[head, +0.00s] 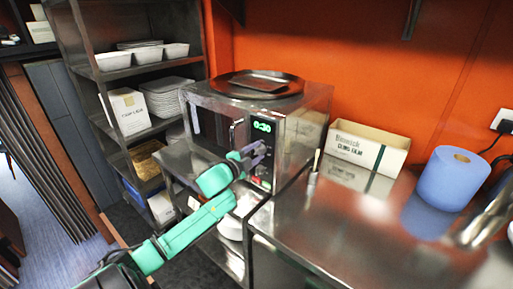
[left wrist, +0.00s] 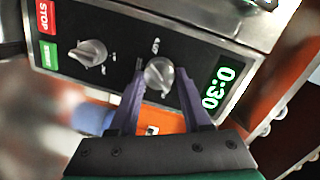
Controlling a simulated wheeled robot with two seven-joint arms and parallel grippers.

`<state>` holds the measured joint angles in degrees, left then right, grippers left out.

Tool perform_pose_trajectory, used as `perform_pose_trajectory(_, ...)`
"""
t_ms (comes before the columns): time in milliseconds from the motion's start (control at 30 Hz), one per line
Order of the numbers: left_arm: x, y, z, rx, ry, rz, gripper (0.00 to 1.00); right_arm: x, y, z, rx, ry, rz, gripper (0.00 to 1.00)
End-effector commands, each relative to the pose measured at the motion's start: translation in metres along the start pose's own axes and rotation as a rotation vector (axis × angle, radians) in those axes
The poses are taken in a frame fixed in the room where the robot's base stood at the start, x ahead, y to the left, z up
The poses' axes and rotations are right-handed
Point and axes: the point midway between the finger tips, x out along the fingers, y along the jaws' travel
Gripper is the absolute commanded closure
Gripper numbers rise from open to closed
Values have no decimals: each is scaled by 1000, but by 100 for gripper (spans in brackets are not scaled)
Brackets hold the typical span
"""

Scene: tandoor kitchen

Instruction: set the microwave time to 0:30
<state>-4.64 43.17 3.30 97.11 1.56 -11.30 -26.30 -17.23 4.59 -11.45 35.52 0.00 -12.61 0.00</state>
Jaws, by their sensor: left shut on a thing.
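The steel microwave (head: 310,122) stands on the shelf unit against the orange wall. Its green display (head: 262,127) reads 0:30, and the same digits show sideways in the left wrist view (left wrist: 218,88). My left gripper (head: 256,154) is at the control panel. In the left wrist view its purple fingers (left wrist: 160,82) are shut on the silver knob (left wrist: 158,70) nearest the display, one finger on each side. A second knob (left wrist: 88,52), a red STOP button (left wrist: 46,16) and a green button (left wrist: 48,55) lie farther along the panel. My right gripper is not in view.
A dark round tray (head: 262,84) lies on the microwave. A steel counter (head: 330,225) to the right holds a cling film box (head: 366,148) and a blue paper roll (head: 450,180). A shelf rack (head: 90,75) with dishes stands on the left.

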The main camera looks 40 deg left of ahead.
Motion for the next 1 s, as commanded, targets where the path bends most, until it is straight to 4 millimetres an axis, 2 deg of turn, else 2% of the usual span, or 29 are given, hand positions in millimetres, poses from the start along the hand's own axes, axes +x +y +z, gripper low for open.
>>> perform_pose_trajectory(200,0,-1,0,-59,4,6,100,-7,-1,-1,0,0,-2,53)
perform_pose_trajectory(667,0,0,0,-73,5,8,100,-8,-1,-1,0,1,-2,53)
perform_pose_trajectory(700,0,0,0,-73,5,8,44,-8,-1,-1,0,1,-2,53)
perform_pose_trajectory(767,0,0,0,-72,5,8,22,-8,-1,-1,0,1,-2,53)
perform_pose_trajectory(1000,0,0,0,-72,5,7,22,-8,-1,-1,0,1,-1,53)
